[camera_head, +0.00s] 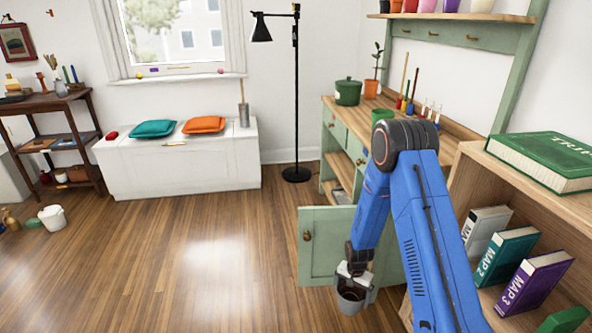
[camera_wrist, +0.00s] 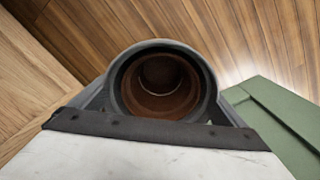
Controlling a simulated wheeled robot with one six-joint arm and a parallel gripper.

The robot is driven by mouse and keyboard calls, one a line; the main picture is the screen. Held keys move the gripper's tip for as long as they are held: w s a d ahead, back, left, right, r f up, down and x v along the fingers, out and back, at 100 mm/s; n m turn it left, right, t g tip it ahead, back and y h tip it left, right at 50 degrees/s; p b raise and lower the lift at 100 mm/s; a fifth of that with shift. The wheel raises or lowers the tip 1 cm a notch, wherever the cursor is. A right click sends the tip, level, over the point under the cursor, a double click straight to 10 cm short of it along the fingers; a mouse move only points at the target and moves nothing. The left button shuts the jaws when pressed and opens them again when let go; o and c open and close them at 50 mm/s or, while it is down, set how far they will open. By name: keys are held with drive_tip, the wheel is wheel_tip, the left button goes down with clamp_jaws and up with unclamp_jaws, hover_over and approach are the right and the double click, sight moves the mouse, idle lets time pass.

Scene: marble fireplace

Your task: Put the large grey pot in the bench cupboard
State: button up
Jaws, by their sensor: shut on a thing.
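My gripper (camera_head: 354,272) is low in front of the green bench and shut on the large grey pot (camera_head: 351,301). In the wrist view the grey pot (camera_wrist: 205,75) is seen from above, its mouth open and its inside brown. The pot is upright as far as I can tell, and I cannot tell how far above the floor it is. The bench (camera_head: 342,126) is green with a wooden top. Its cupboard door (camera_head: 322,247) stands open to the left of my gripper and also shows in the wrist view (camera_wrist: 285,125). The cupboard's inside is hidden behind my arm.
A wooden bookshelf (camera_head: 475,170) with several books stands close on the right of my arm. A black floor lamp (camera_head: 296,100) stands behind the bench's left end. A white chest (camera_head: 190,170) is at the back left. The wooden floor at left-centre is clear.

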drive_tip(key=w+d+r+n, duration=0.4)
drive_tip(key=d+r+n, duration=0.2)
drive_tip(key=r+n, duration=0.1)
drive_tip(key=shift+w+d+r, duration=0.25)
drive_tip(key=shift+w+r, duration=0.1)
drive_tip(key=shift+r, duration=0.1)
drive_tip(key=shift+s, duration=0.1)
